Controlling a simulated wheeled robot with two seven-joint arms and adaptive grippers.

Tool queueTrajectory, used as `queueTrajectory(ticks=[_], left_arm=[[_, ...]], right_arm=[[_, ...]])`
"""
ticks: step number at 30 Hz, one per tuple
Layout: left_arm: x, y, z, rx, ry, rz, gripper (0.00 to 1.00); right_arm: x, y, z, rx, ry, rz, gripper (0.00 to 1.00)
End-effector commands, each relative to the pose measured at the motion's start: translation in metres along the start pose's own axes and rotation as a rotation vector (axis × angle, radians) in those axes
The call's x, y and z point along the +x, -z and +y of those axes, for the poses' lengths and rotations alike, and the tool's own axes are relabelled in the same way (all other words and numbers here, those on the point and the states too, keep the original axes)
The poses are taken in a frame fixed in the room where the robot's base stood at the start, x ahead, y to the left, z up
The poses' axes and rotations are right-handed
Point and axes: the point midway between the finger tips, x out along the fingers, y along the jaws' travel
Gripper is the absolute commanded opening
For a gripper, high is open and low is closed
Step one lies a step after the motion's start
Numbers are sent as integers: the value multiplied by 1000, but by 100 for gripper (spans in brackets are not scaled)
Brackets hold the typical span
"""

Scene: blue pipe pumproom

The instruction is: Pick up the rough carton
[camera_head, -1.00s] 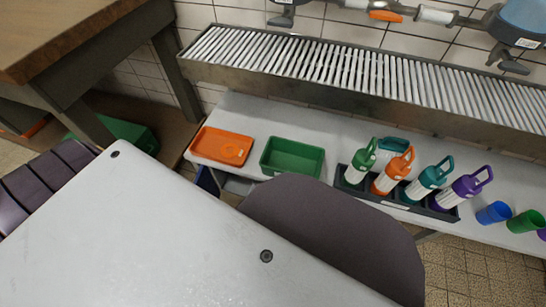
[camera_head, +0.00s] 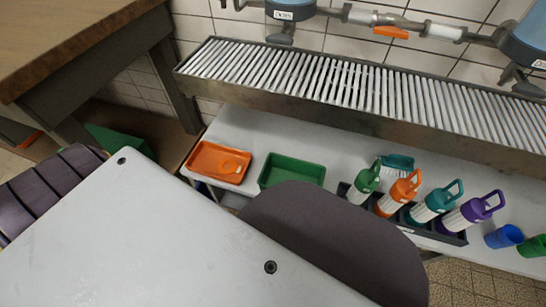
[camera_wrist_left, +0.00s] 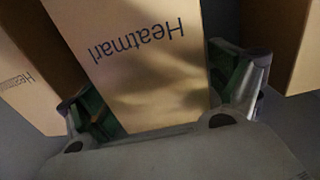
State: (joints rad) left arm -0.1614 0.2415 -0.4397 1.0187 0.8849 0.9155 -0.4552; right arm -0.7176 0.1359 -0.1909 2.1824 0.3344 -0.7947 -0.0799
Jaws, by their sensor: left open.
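In the left wrist view, a tan carton (camera_wrist_left: 140,55) with dark printed lettering, upside down in the picture, stands in front of my left gripper (camera_wrist_left: 165,98). It shows light and dark sheen on its face. The gripper is open, with one finger on each side of the carton's near end; I cannot tell whether either finger touches it. A second printed carton (camera_wrist_left: 32,85) is at the left, and a third carton (camera_wrist_left: 285,45) at the right. I cannot tell which is the rough one. The head view shows no carton and neither gripper.
In the head view, a white shelf (camera_head: 240,127) holds an orange tray (camera_head: 208,158), a green tray (camera_head: 285,166), a dark rack of coloured bottles (camera_head: 430,205) and cups (camera_head: 503,236). A slatted grate (camera_head: 350,80) runs above it. A wooden table (camera_head: 70,35) stands upper left.

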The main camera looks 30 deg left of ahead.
Motion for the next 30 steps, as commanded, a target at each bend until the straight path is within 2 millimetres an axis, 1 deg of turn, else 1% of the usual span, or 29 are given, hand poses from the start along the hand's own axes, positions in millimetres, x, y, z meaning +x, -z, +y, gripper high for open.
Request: queueTrajectory(ticks=[5,17,30], left_arm=[[0,0,0,0,1,0,92],[0,0,0,0,1,0,92],[0,0,0,0,1,0,35]], right_arm=[[0,4,0,-3,1,7,32],[-1,-4,0,2,1,-5,32],[-1,-6,0,3,0,-8,32]])
